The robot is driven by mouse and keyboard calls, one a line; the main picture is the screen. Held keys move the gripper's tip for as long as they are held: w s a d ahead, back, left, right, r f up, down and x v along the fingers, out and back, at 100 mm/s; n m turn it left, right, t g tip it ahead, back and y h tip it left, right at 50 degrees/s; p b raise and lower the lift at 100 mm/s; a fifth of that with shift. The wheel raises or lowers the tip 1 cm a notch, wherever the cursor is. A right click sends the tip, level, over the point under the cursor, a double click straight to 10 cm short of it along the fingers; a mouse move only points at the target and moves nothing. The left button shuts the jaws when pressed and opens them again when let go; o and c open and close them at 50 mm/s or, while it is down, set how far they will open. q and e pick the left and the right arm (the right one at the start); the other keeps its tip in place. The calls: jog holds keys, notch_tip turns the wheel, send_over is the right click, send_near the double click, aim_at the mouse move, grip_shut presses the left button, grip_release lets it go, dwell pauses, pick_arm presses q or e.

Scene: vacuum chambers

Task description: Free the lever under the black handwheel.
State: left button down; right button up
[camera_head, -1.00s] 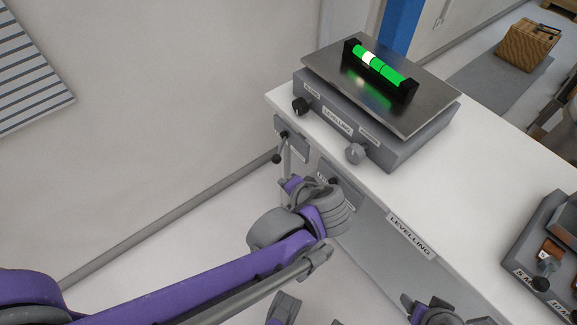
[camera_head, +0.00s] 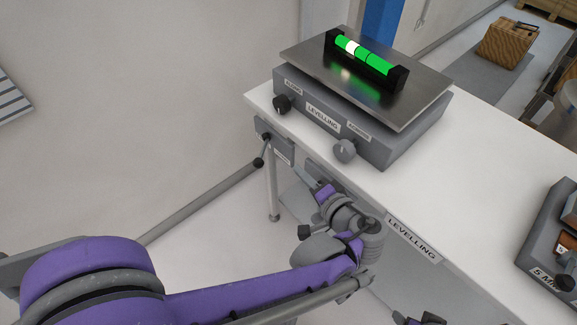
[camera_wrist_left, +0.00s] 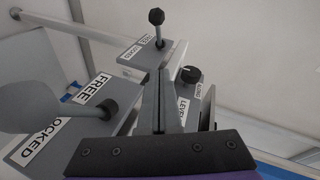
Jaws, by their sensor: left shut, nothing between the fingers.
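The black handwheel (camera_head: 282,103) is on the front left of the levelling unit. Below it, a lever (camera_head: 259,162) with a black ball hangs from a plate under the bench's left end. In the left wrist view this lever (camera_wrist_left: 157,17) stands up from its plate, marked FREE and LOCKED. I cannot tell which mark it is at. My left gripper (camera_head: 298,174) is beneath the bench front, to the right of that lever and apart from it. In the left wrist view its fingers (camera_wrist_left: 157,82) are together and empty, pointing toward the lever's plate.
A grey handwheel (camera_head: 345,150) is on the unit's right. A second FREE/LOCKED plate (camera_wrist_left: 55,130), with its own lever (camera_wrist_left: 30,97), is close on the left in the wrist view. A green level (camera_head: 365,56) lies on the plate. Floor left of the bench is free.

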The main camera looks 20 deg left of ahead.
aim_at(262, 153)
pick_arm(q)
jog(key=s+a+f+b+x, duration=0.1)
jog(key=s+b+x, duration=0.1)
jog(key=x, duration=0.9)
jog(key=shift+a+b, duration=0.45)
jog(key=shift+b, duration=0.05)
jog(key=shift+s+a, duration=0.1)
jog(key=shift+a, duration=0.05)
